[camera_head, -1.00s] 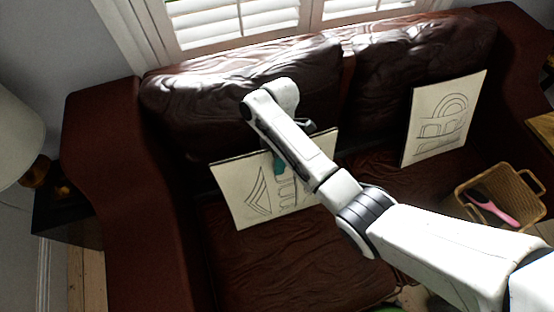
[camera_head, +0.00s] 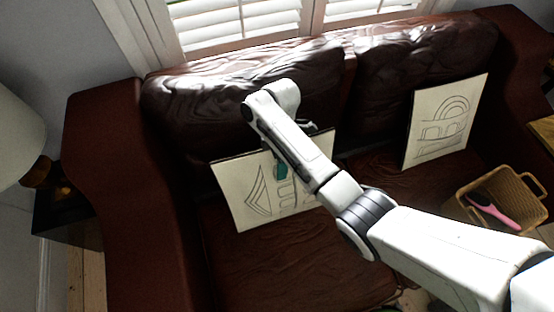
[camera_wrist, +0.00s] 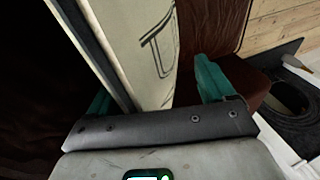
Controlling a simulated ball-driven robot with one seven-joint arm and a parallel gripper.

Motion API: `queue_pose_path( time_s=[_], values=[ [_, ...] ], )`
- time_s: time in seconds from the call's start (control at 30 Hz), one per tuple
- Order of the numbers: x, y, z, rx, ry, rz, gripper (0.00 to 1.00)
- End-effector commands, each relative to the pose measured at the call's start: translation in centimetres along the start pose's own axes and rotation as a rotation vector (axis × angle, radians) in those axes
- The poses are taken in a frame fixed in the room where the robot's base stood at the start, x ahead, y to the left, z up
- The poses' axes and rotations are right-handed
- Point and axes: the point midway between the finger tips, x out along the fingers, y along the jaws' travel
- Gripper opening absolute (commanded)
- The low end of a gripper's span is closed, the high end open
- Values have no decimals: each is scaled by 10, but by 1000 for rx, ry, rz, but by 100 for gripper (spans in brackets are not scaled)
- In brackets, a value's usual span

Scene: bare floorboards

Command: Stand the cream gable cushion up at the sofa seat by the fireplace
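The cream gable cushion (camera_head: 240,190), a flat panel with a line-drawn peak, stands leaning back on the sofa's left seat (camera_head: 285,265) against the backrest. My forearm hides its upper right part. My gripper (camera_head: 283,165) is at its upper edge. In the wrist view the cushion (camera_wrist: 135,45) rises between the two teal fingers of my gripper (camera_wrist: 155,92). The fingers are spread, with a gap between the drawn face and the right finger; contact at the left finger is unclear. No fireplace shows.
A second cream cushion (camera_head: 440,125) with an arch drawing leans on the sofa's right seat. A wicker basket (camera_head: 465,208) holding a pink-handled brush (camera_head: 492,211) stands at the right. A lamp (camera_head: 15,125) is at the left. The front of the left seat is clear.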

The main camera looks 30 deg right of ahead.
Motion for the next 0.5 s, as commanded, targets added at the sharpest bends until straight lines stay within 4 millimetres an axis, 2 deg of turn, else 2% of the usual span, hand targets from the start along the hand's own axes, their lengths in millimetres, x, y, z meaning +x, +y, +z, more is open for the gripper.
queue_pose_path(
  time_s=[0.17,0.4,0.5],
  values=[
    [-27,1,0,-1,1,5,82],
    [-81,-1,-1,1,0,3,82],
    [-93,-1,0,1,0,2,82]
  ],
)
